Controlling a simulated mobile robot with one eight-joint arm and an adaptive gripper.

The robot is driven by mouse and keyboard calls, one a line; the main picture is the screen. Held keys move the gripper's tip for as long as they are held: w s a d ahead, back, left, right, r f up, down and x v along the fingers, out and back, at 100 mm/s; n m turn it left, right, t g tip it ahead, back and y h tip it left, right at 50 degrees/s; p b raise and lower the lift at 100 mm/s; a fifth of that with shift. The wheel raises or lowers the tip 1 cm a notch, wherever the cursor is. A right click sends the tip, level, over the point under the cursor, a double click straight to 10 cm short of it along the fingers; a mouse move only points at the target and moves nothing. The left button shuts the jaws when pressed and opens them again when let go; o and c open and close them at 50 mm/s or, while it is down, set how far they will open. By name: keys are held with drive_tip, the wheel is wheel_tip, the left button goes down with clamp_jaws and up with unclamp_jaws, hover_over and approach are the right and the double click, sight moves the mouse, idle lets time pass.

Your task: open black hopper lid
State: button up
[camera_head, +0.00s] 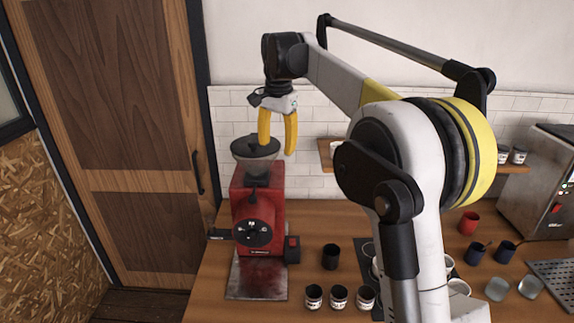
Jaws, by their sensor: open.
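The black hopper lid (246,149) sits on top of the hopper of the red grinder (246,202), at the left of the counter. The lid looks closed on the hopper. My gripper (277,150) points down with its two yellow fingers apart and empty. In the picture, its left finger overlaps the right part of the lid, and its right finger is to the right of the hopper. I cannot tell whether a finger touches the lid. Part of the lid's right side is hidden behind the left finger.
A dark cup (330,256) and several small labelled jars (339,297) stand right of the grinder on the wooden counter (215,285). A wall shelf (327,155) is behind my arm. Blue cups (475,252) and a red cup (468,222) stand at the right, near a steel machine (540,190).

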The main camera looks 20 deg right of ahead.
drive_tip(key=shift+s+d+f+b, duration=0.15)
drive_tip(key=shift+s+f+b, duration=0.2)
drive_tip(key=shift+s, duration=0.35)
drive_tip(key=shift+f, duration=0.15)
